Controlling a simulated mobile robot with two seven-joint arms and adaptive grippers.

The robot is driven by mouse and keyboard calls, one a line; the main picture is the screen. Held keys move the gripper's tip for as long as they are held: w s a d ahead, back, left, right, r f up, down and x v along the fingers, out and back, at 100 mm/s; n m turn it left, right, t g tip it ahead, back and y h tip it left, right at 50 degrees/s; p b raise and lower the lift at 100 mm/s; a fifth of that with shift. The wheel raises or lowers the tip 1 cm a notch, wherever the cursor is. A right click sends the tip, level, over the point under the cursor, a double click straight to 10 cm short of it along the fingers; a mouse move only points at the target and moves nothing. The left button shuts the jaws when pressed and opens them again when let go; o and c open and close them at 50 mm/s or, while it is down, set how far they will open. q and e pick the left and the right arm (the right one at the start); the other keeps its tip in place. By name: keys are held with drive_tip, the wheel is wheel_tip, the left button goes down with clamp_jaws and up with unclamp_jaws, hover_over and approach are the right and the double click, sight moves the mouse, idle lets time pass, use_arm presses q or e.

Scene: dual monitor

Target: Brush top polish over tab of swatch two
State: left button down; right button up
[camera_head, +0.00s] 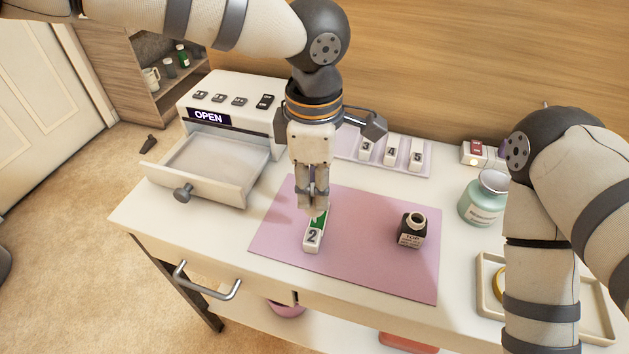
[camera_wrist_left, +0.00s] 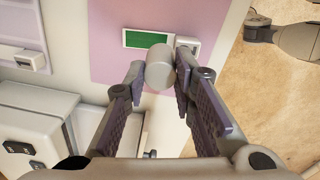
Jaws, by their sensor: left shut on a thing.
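Swatch two (camera_head: 312,237) is a small white block marked "2" with a green tab, lying on the pink mat (camera_head: 370,265). In the left wrist view, its green tab (camera_wrist_left: 135,40) lies just beyond the fingertips. My left gripper (camera_head: 313,197) points down over the tab's far end. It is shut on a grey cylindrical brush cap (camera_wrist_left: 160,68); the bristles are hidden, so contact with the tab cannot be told. The dark top polish bottle (camera_head: 411,229) stands uncapped on the mat's right. My right arm is at the right; its gripper is out of view.
A white machine (camera_head: 228,100) with an "OPEN" display and a pulled-out drawer (camera_head: 205,168) stands at the left. Swatches three, four and five (camera_head: 391,152) sit on a rack behind. A mint jar (camera_head: 482,200) and a cream tray (camera_head: 488,285) are at the right.

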use_arm(q)
drive_tip(key=shift+f, duration=0.8)
idle(0.7)
drive_tip(key=shift+w, duration=0.15)
use_arm(e)
drive_tip(key=shift+s+f, duration=0.1)
